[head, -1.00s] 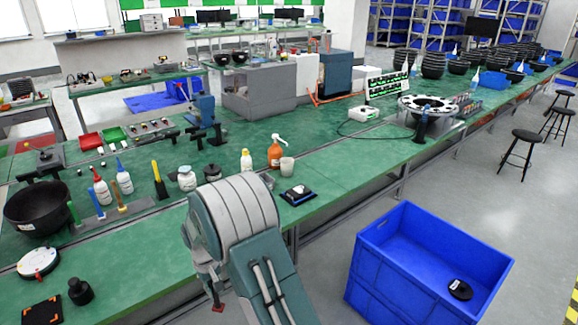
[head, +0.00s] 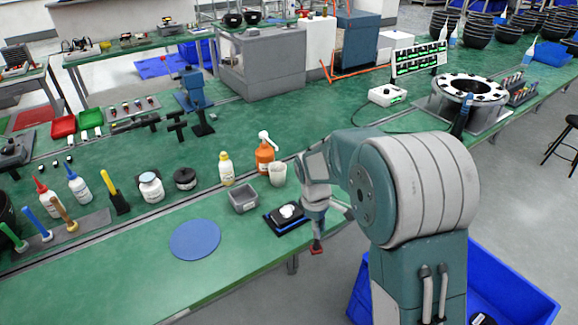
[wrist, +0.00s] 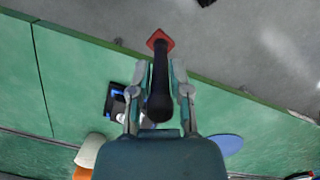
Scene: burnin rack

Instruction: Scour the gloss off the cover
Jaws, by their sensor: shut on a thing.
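The cover (head: 290,217), a dark flat piece with a white patch on top and blue at its edges, lies near the front edge of the green bench. My gripper (head: 316,203) is shut on a scouring tool with a black handle and a red pad (head: 316,249). The pad hangs down just right of the cover, apart from it, around the bench's front edge. In the wrist view, my gripper (wrist: 160,75) grips the black handle (wrist: 160,88), with the red pad beyond it over the floor. The cover (wrist: 114,103) shows partly behind the left finger.
A grey bin (head: 243,200), a white cup (head: 277,175) and an orange spray bottle (head: 265,155) stand close behind the cover. A blue disc (head: 195,239) lies to its left, with clear bench between. A blue crate (head: 510,285) stands on the floor at right.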

